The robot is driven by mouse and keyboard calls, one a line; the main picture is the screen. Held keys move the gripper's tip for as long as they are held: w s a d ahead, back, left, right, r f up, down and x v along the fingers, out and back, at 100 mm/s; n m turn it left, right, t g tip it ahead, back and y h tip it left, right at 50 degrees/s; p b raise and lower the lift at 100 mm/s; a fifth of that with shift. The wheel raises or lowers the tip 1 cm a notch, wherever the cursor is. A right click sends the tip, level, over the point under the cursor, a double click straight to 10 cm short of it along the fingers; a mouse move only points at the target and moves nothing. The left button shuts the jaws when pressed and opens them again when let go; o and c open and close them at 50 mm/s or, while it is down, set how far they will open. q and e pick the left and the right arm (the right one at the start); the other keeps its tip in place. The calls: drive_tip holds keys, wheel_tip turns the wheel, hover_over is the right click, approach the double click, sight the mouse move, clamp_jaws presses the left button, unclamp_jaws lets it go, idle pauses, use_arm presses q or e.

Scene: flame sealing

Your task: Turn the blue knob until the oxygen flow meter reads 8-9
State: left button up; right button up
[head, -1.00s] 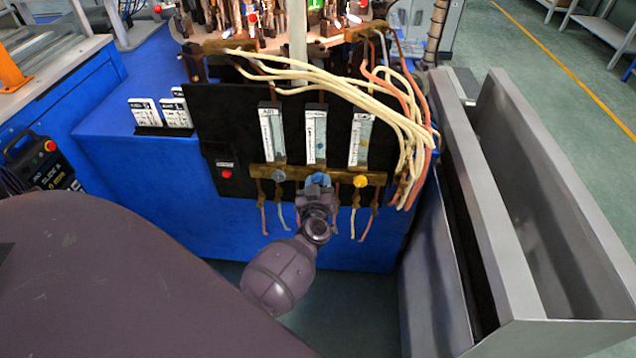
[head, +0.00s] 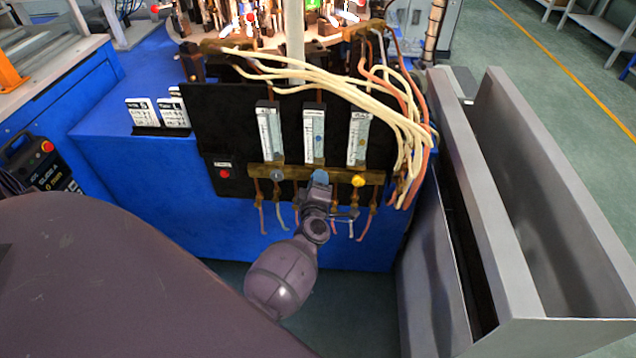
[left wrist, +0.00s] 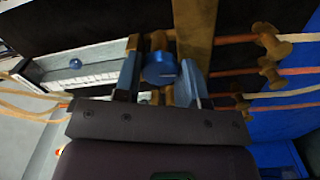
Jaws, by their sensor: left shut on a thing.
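The blue knob (head: 320,177) sits on the brass bar below the middle flow meter (head: 314,135) on the black panel. My left gripper (head: 317,188) reaches up to it from below and is shut on it. In the left wrist view the knob (left wrist: 160,68) lies between the two fingers (left wrist: 160,80). A clear flow meter tube with a blue ball (left wrist: 75,63) shows at the left of that view. The scale is too small to read in either view. My right gripper is in neither view.
A grey knob (head: 277,175) and a yellow knob (head: 358,181) flank the blue one on the brass bar (head: 298,172). Thin hoses (head: 362,222) hang below, close to my gripper. Cream cables (head: 395,115) loop at the right. A grey metal bin (head: 560,200) stands right.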

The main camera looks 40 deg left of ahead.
use_arm(q)
drive_tip(key=n, duration=0.4)
drive_tip(key=shift+n+b, duration=0.3)
drive_tip(key=shift+b, duration=0.1)
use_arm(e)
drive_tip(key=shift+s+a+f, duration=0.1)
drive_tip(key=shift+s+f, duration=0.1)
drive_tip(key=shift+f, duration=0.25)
use_arm(q)
drive_tip(key=o, duration=0.9)
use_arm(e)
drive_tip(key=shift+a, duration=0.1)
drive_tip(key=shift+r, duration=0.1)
use_arm(q)
drive_tip(key=shift+p+v, duration=0.85)
drive_tip(key=shift+v, duration=4.55)
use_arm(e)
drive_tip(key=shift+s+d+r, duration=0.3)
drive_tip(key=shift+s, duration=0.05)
use_arm(q)
drive_tip(key=shift+d, duration=0.1)
